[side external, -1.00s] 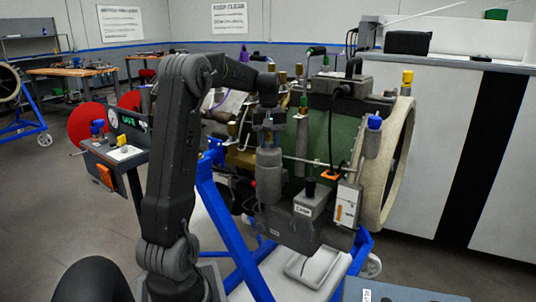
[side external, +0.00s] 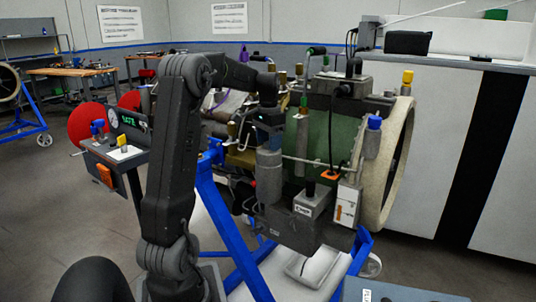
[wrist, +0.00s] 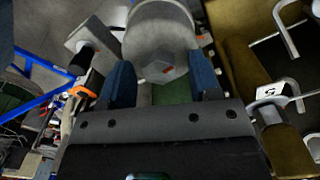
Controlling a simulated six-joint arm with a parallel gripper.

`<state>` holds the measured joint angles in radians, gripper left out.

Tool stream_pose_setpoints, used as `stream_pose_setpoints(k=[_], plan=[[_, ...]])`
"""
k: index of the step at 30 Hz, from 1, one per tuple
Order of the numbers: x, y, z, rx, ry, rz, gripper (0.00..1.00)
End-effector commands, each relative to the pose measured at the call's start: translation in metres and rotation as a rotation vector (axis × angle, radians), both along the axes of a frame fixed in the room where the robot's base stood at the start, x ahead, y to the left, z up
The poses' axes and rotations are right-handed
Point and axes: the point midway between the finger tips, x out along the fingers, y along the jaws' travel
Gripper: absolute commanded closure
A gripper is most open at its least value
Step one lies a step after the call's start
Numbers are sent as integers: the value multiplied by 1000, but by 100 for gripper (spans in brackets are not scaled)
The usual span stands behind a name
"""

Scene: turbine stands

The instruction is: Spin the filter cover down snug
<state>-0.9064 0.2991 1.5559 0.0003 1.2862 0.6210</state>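The filter cover (side external: 269,170) is a grey upright cylinder on the engine's near side in the side view. My gripper (side external: 268,135) is directly above the cover, pointing down. The exact contact is hard to see, and the side view hides the fingertips.
The engine's green casing (side external: 312,135) and cream ring (side external: 395,165) are close on the right. A grey box (side external: 310,203) sits low beside the cover. Pipes (wrist: 285,35) run near my gripper on the right of the wrist view. A blue stand (side external: 225,225) carries the engine.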

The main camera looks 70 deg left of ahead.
Motion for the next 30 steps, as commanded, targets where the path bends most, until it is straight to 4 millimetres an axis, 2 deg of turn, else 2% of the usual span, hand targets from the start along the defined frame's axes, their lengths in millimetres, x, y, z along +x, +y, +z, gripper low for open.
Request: stream_pose_setpoints(k=[5,9,16,30], plan=[[0,0,0,0,0,1,39],[0,0,0,0,0,1,30],[0,0,1,0,0,2,30],[0,0,35,1,-1,2,30]])
